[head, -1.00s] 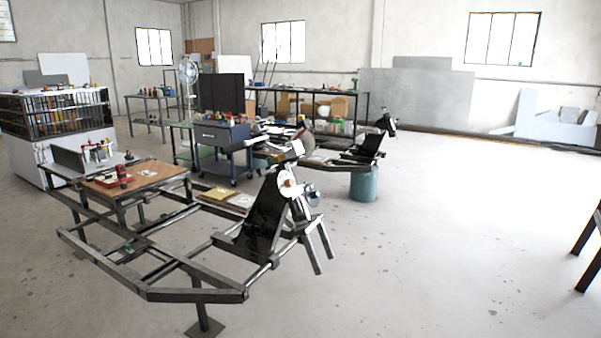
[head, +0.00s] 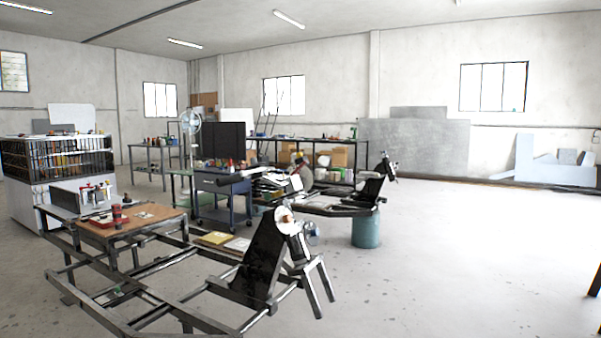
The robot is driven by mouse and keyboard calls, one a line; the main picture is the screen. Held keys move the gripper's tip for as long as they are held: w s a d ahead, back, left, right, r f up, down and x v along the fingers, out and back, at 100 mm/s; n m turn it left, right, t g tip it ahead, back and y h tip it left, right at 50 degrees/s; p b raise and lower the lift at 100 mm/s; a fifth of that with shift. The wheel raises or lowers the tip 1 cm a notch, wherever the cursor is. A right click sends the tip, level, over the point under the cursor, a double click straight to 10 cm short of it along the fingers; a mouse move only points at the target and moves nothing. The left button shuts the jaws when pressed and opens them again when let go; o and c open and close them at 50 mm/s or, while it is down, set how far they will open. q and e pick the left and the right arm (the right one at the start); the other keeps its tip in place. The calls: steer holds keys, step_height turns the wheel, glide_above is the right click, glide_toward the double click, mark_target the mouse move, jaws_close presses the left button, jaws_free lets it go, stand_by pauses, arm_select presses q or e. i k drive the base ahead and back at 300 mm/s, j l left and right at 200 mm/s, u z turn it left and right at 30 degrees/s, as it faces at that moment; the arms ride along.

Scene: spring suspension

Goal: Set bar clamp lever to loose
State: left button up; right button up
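No bar clamp or lever can be made out clearly in the head view. A black metal frame (head: 130,328) stands in the foreground at left and centre. A dark upright plate (head: 262,262) rises from its right end, with a round pale disc (head: 284,214) and metal parts at its top. A second similar assembly (head: 372,192) stands farther back, right of centre. Neither of my grippers is in view.
A wooden board (head: 160,217) with small items lies on the frame. A dark blue cart (head: 222,186), a teal drum (head: 365,230) and a shelf unit (head: 75,160) stand behind. The concrete floor (head: 470,260) at right is clear.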

mark_target(303, 163)
steer(key=i+l+u, duration=0.1)
steer(key=i+l, duration=0.7)
steer(key=i+l+u, duration=0.15)
steer(key=i+l, duration=0.75)
steer(key=i+l+u, duration=0.1)
steer(key=i+l, duration=0.8)
